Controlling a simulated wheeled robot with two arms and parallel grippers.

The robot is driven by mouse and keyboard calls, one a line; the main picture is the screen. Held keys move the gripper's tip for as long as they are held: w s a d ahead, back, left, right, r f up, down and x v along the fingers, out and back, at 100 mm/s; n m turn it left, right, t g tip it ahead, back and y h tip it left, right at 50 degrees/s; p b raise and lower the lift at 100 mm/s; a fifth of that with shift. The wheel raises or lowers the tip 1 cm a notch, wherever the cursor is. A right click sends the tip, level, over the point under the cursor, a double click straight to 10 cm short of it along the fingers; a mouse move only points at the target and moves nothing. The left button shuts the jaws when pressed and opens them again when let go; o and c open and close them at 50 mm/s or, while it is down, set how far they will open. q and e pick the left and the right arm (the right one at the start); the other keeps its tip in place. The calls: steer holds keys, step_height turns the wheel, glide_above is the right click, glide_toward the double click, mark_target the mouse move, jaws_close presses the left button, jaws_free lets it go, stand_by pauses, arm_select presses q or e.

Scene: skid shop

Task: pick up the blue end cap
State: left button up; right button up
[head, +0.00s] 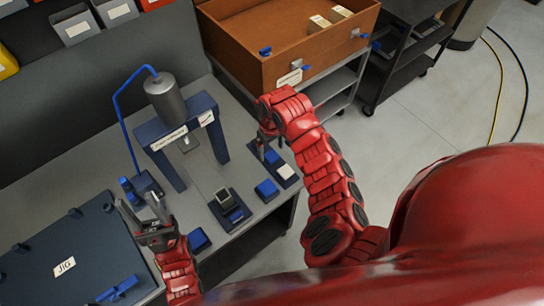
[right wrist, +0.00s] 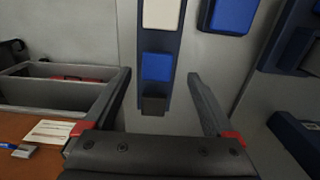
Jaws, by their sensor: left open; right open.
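Several blue blocks show, and I cannot tell for certain which one is the end cap. One blue block (head: 272,157) sits on a narrow dark tray beside a white block (head: 285,171). In the right wrist view this blue block (right wrist: 157,67) lies beyond and between my open fingers, with a dark grey block (right wrist: 153,105) nearer. My right gripper (head: 267,147) is open and empty over that tray, partly hidden by its arm. Another blue block (head: 267,188) lies on the bench just in front. My left gripper (head: 140,203) is open and empty above the bench near the jig.
A press (head: 180,130) with a blue frame stands mid-bench. A dark holder (head: 226,209) with grey and blue parts and a blue block (head: 199,240) are nearby. The jig board (head: 65,250) fills the left. A brown crate (head: 285,72) stands behind my right arm.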

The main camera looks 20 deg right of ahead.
mark_target(272, 156)
steer(key=shift+f+p, duration=0.4)
steer(key=shift+p, duration=0.05)
step_height(272, 156, down, 3)
steer(key=shift+w+d+f+p, duration=0.15)
steer(key=shift+f+p, duration=0.05)
steer(key=shift+p, duration=0.6)
steer(key=shift+f, duration=0.55)
steer(key=c, duration=1.4)
